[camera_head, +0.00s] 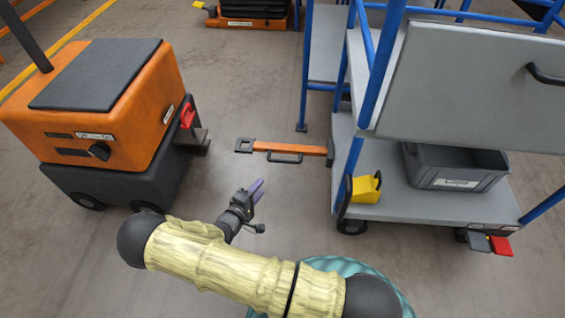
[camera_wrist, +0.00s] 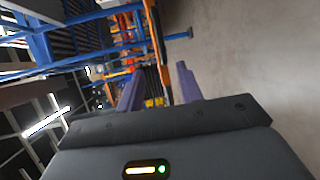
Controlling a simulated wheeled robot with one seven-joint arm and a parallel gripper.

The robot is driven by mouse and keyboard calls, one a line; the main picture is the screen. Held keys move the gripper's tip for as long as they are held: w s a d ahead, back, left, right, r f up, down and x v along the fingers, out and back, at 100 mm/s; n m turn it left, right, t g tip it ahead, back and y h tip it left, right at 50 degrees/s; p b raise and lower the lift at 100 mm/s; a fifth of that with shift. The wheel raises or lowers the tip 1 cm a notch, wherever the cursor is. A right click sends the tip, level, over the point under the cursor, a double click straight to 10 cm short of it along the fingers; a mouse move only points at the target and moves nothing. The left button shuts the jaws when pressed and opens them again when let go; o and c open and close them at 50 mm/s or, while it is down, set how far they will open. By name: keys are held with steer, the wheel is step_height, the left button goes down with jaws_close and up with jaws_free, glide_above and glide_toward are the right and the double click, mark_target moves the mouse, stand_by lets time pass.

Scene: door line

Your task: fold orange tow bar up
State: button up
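The orange tow bar (camera_head: 290,148) lies lowered, roughly level, reaching left from the blue-framed cart (camera_head: 350,180). It has a black handle (camera_head: 285,158) along its near side and a dark eye at its left end. My gripper (camera_head: 258,190) is in front of the bar, nearer to me, with its purple fingers pointing toward it and clear of it. In the wrist view the two fingers (camera_wrist: 158,88) stand apart with nothing between them. An orange strip, seemingly the tow bar (camera_wrist: 157,40), shows beyond them.
An orange tug (camera_head: 120,110) with a red hitch part (camera_head: 187,115) stands at the left. The cart carries a grey bin (camera_head: 455,168) and a yellow wheel chock or holder (camera_head: 366,188). A red pedal (camera_head: 501,246) is at its near right corner.

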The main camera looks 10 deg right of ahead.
mark_target(281, 162)
steer(key=shift+b+x, duration=3.8)
steer(key=shift+x, duration=4.95)
steer(key=shift+a, duration=0.1)
steer(key=c, duration=0.6)
jaws_close()
